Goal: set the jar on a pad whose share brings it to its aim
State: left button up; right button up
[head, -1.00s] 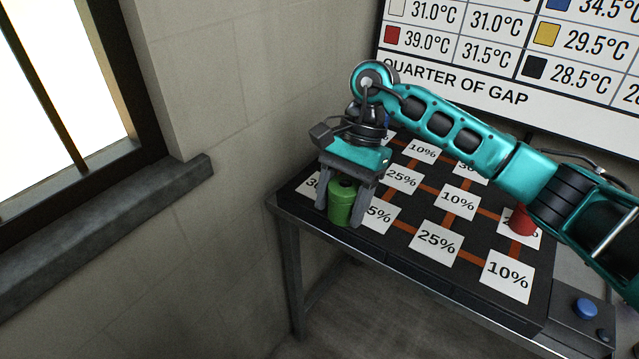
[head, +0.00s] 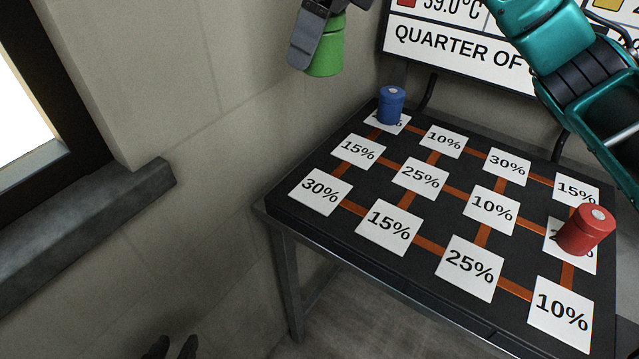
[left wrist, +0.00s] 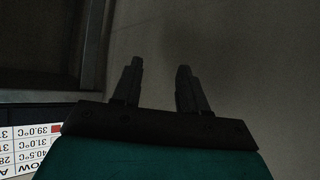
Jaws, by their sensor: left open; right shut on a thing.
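The green jar (head: 326,52) hangs in the air at the top of the head view, above and behind the table's far left corner. My right gripper (head: 310,42) is shut on it, and its upper part is cut off by the frame. Pads with printed shares lie on the dark table (head: 345,225): the front left pad (head: 320,192) reads 30%, and a pad near the front (head: 470,268) reads 25%. My left gripper (head: 172,348) shows only its dark tips at the bottom edge. In the left wrist view my left gripper (left wrist: 160,85) is open and empty.
A blue jar (head: 391,105) stands on the far left pad, hiding its number. A red jar (head: 586,231) covers most of a right-hand pad. The other visible pads are bare. A sign board (head: 450,50) stands behind the table; a window sill (head: 90,225) is at left.

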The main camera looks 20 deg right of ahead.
notch_tip(320, 180, down, 2)
jog(key=shift+b, duration=0.5)
jog(key=shift+f+b, duration=0.4)
jog(key=shift+f, duration=0.05)
notch_tip(320, 180, down, 15)
jog(key=shift+r+b, duration=0.2)
jog(key=shift+b, duration=0.85)
jog(key=shift+f, duration=0.55)
notch_tip(320, 180, down, 4)
jog(key=shift+b, duration=0.35)
pick_arm(q)
jog(key=f, duration=0.2)
jog(key=d+f, duration=0.1)
jog(key=f, duration=0.1)
jog(key=shift+w+d, duration=0.15)
jog(key=shift+d, duration=0.05)
pick_arm(e)
jog(key=shift+f, duration=0.2)
pick_arm(q)
jog(key=shift+f, duration=0.1)
pick_arm(e)
jog(key=o, duration=1.1)
jog(key=shift+r, duration=0.1)
